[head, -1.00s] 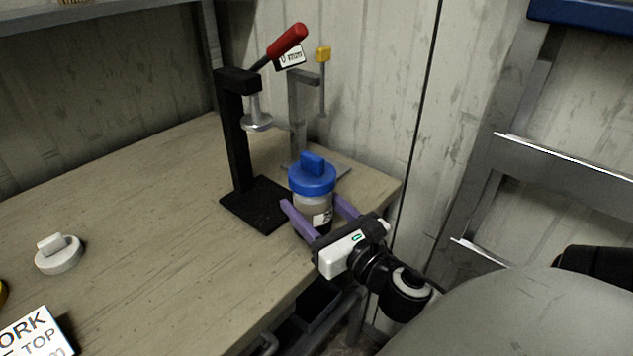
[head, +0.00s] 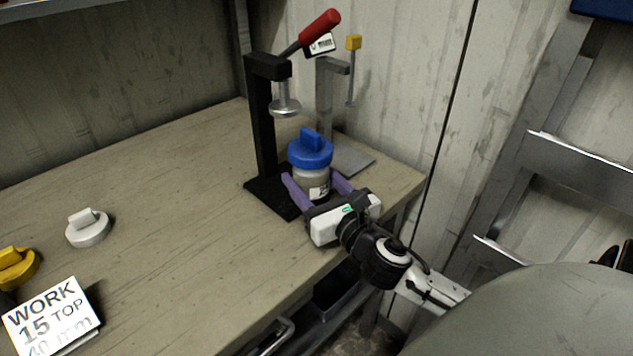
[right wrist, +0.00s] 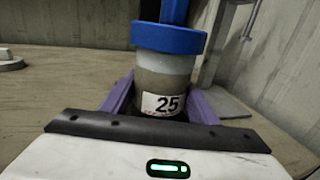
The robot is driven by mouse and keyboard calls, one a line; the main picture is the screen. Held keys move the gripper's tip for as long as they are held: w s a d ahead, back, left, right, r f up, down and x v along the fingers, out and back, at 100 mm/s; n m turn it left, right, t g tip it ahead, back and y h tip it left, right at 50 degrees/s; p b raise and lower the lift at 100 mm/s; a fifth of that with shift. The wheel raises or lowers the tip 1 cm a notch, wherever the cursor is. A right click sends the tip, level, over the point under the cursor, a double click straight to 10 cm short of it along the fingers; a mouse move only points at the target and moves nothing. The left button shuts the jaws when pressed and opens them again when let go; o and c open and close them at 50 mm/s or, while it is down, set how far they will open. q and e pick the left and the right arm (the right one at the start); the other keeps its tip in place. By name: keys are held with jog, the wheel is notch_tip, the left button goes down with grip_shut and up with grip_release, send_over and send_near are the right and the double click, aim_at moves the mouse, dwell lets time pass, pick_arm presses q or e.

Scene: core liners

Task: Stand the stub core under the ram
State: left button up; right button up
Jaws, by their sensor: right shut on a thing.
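The stub core (head: 312,177) is a short clear-and-grey cylinder with a blue knobbed cap (head: 310,153). In the right wrist view its label (right wrist: 163,103) reads 25. My right gripper (head: 317,190) is shut on it, with purple fingers on both sides, and holds it upright over the right edge of the press's black base. The black press (head: 262,130) has a red lever (head: 320,32) and a silver ram (head: 285,106). The ram is raised, and the core is to its right and nearer me. Whether the core touches the base is hidden. My left gripper is not in view.
A grey stand (head: 325,100) with a yellow-topped rod is behind the core. A white cap (head: 88,228), a yellow cap (head: 17,267) and a WORK sign (head: 50,318) lie at left. The middle bench is clear. The bench edge runs under my right arm.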

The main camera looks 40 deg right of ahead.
jog(key=shift+w+a+r, duration=0.1)
jog(key=shift+w, duration=1.1)
jog(key=shift+w+a+r, duration=0.1)
jog(key=shift+w, duration=1.05)
jog(key=shift+w+a+f+b, duration=0.15)
jog(key=shift+w+b, duration=0.3)
jog(key=shift+w, duration=0.65)
jog(key=shift+f, duration=0.2)
jog(key=o, duration=1)
jog(key=shift+c, duration=0.2)
jog(key=shift+o, duration=0.8)
jog(key=shift+f, duration=0.2)
jog(key=o, duration=0.5)
jog(key=shift+o, duration=0.2)
